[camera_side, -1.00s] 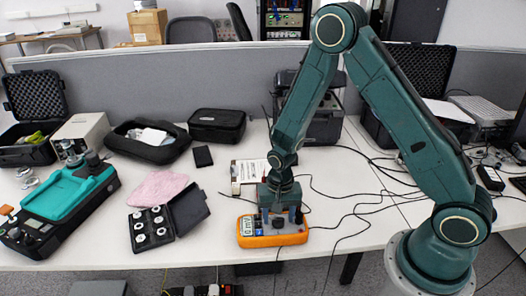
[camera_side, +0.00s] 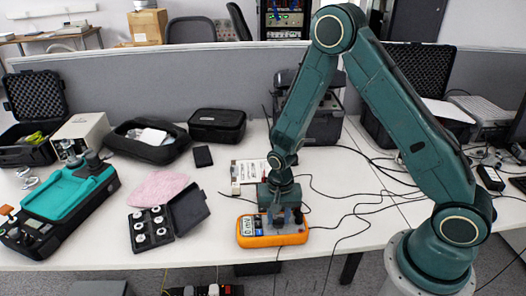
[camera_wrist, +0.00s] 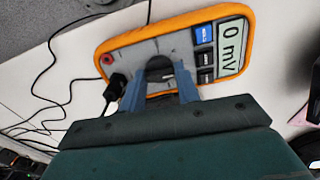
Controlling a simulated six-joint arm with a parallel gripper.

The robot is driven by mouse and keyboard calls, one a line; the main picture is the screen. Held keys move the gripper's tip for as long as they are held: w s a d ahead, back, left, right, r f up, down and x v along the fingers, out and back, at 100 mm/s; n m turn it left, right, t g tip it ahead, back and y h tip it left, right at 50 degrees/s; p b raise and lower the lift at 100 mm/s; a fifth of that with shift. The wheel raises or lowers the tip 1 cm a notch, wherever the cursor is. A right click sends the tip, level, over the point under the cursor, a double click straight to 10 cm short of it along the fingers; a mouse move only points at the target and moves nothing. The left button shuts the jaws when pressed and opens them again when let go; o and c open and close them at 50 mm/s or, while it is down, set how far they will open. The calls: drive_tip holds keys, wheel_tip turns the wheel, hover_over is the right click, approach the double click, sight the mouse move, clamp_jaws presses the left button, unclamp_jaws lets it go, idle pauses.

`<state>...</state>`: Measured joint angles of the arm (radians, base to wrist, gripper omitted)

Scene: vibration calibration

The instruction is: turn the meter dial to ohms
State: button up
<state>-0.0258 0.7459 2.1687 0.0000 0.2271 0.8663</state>
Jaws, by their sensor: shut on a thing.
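The orange-edged meter (camera_side: 250,241) lies on the white table below my arm. In the wrist view the meter (camera_wrist: 203,17) shows its display (camera_wrist: 231,47) reading "0 mV". The dark round dial (camera_wrist: 160,64) sits on the meter's grey face, with a light mark on it. My gripper (camera_side: 279,217) points down at the meter in the side view. In the wrist view my gripper (camera_wrist: 161,80) has its blue fingers shut on the dial, one at each side. The fingers and wrist hide part of the dial and of the meter's near side.
A black plug (camera_wrist: 115,87) with a cable sits in the meter beside the dial. Black cables (camera_side: 345,215) run over the table right of the meter. An open case of weights (camera_side: 152,228) and a pink cloth (camera_side: 158,187) lie to the left.

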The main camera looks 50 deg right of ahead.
sight(278, 218)
drive_tip(key=m, duration=0.4)
drive_tip(key=shift+m, duration=1.6)
drive_tip(key=o, duration=1)
drive_tip(key=shift+r, duration=0.1)
wheel_tip(278, 218, up, 14)
drive_tip(key=shift+f, duration=0.15)
